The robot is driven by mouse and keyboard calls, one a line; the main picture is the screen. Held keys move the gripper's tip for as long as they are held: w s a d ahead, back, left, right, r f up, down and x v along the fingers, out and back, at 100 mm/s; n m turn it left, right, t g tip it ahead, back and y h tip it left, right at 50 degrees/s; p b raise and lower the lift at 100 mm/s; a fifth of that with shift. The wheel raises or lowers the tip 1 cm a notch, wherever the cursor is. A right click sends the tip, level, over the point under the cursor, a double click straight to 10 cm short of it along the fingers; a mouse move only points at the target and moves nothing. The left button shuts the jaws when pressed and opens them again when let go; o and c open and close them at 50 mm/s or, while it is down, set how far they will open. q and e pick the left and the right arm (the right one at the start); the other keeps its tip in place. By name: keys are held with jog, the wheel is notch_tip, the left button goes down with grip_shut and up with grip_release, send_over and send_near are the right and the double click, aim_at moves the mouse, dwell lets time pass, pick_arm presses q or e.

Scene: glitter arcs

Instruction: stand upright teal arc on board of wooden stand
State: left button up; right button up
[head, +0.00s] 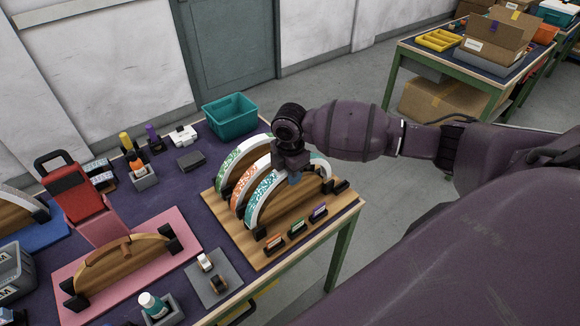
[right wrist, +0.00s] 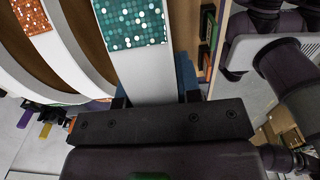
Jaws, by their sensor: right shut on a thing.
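The wooden stand (head: 240,243) lies on the table's right part. The teal arc (head: 262,200), white with teal glitter patches, is upright at the front of its board, nearest the small tags. Whether its ends touch the board I cannot tell. My right gripper (head: 293,178) is shut on the upper right part of the teal arc; the right wrist view also shows the arc's white band and teal patch (right wrist: 132,22) in front of the jaws (right wrist: 152,92). An orange arc (head: 243,190) and a green arc (head: 229,173) stand behind it. My left gripper is not in view.
Several tags in black holders (head: 298,227) line the stand's front edge. A teal bin (head: 230,115) stands behind. A pink board (head: 95,285) with a wooden arc and a red chair-like object (head: 75,195) are at left. A grey mat (head: 210,275) lies in front.

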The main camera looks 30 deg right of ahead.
jog(key=shift+f+b, duration=0.3)
jog(key=shift+f, duration=1.4)
jog(key=shift+f+p, duration=0.3)
jog(key=shift+f, duration=0.25)
dwell(1.5)
jog(key=o, duration=1.5)
jog(key=shift+r, duration=0.1)
jog(key=shift+r, duration=3.9)
